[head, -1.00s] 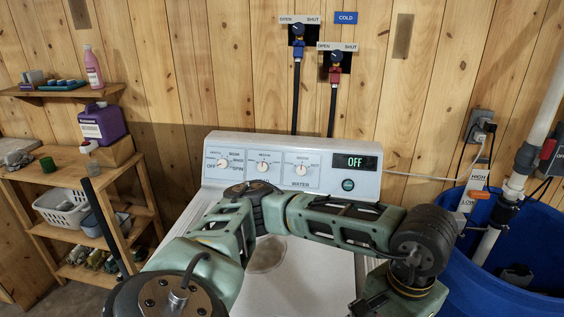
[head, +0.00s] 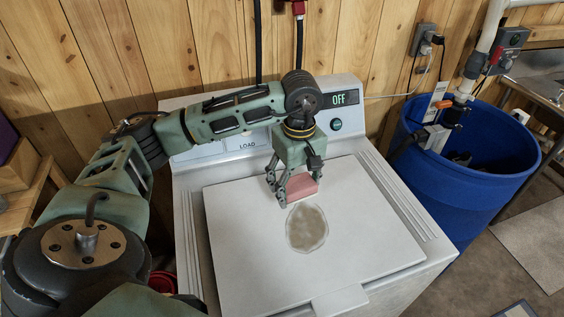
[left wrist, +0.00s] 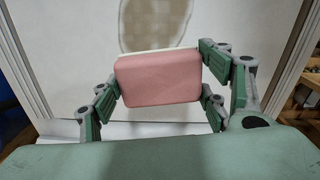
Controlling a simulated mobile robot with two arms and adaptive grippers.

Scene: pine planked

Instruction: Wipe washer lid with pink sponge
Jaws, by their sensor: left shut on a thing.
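My left gripper (head: 291,192) is shut on the pink sponge (head: 302,187), over the back part of the washer lid (head: 250,245). The sponge also shows between the fingers in the left wrist view (left wrist: 158,80), pink with a pale edge. A greyish-brown stain (head: 307,228) lies on the white lid, just in front of the sponge; it also shows in the left wrist view (left wrist: 158,22). Whether the sponge touches the lid I cannot tell. The lid is closed. My right gripper is not in view.
The washer's control panel (head: 342,98) reads OFF and stands behind the lid, partly hidden by my left arm. A blue barrel (head: 455,180) with a white pipe stands right of the washer. The lid around the stain is clear.

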